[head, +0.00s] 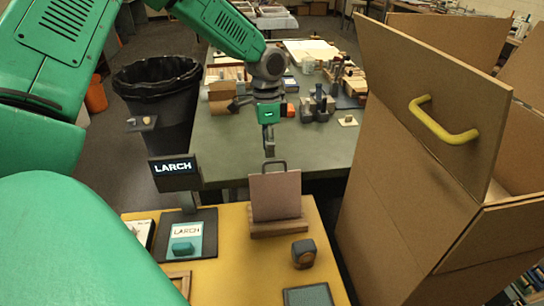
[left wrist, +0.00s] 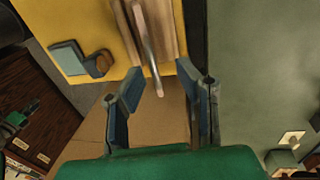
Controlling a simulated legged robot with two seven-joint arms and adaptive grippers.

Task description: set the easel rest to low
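The easel (head: 275,228) is a wooden base on the yellow table, holding an upright pinkish-brown panel (head: 275,195). A dark loop handle (head: 274,164) rises at the panel's top. My left gripper (head: 268,150) hangs over the handle. In the left wrist view my left gripper (left wrist: 160,83) is open, its fingers wide apart. A narrow bar (left wrist: 148,50) with a pale end reaches toward the gap between the fingers, over the wooden base (left wrist: 168,28). My right gripper is in neither view.
A LARCH sign (head: 175,168) stands left of the easel, behind a teal LARCH block (head: 187,238). A dark knob-like block (head: 303,253) and a slate tile (head: 308,295) lie in front. A large cardboard box (head: 400,200) with a yellow handle (head: 442,122) stands close on the right.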

